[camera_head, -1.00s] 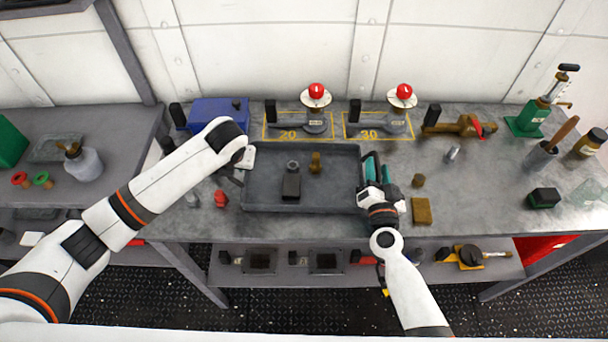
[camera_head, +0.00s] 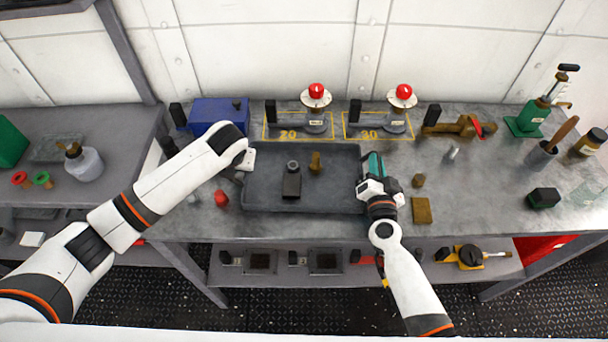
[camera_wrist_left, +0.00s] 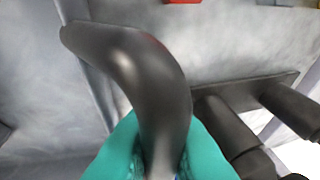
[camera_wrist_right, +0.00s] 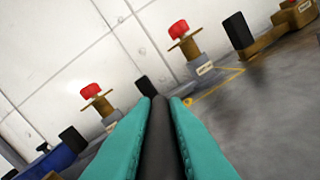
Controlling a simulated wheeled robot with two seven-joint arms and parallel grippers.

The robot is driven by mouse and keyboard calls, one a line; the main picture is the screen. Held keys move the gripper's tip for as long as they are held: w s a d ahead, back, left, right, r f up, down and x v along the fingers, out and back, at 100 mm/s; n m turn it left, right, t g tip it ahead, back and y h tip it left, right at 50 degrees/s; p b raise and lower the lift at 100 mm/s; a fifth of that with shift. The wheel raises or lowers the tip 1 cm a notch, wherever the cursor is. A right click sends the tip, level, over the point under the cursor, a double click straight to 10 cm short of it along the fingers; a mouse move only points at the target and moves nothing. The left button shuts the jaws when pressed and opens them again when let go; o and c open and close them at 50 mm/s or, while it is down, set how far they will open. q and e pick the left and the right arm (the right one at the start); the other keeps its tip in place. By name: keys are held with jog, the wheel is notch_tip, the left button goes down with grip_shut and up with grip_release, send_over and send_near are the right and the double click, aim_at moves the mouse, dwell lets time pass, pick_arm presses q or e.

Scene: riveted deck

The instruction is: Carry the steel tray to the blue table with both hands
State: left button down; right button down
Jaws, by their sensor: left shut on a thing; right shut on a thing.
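The steel tray (camera_head: 335,198) is dark grey and lies on the grey workbench, seemingly flat. It holds a dark block (camera_head: 291,186), a small ring-like part (camera_head: 292,165) and a brass piece (camera_head: 316,162). My left gripper (camera_head: 243,168) is at the tray's left side, its fingers mostly hidden in the head view. In the left wrist view its teal fingers are shut on a dark curved handle (camera_wrist_left: 150,80). My right gripper (camera_head: 370,172) is at the tray's right side. In the right wrist view its teal fingers are shut on a dark bar (camera_wrist_right: 159,130), the right handle.
A blue box (camera_head: 218,115) and two red-topped fixtures (camera_head: 316,98) (camera_head: 403,97) stand behind the tray. A red piece (camera_head: 221,198) is close on its left, a brown block (camera_head: 421,210) on its right. A second grey table (camera_head: 110,125) stands at left.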

pick_arm(q)
jog(key=shift+w+r, duration=0.1)
jog(key=shift+r, duration=0.05)
pick_arm(e)
jog(key=shift+w+r, duration=0.1)
jog(key=shift+r, duration=0.05)
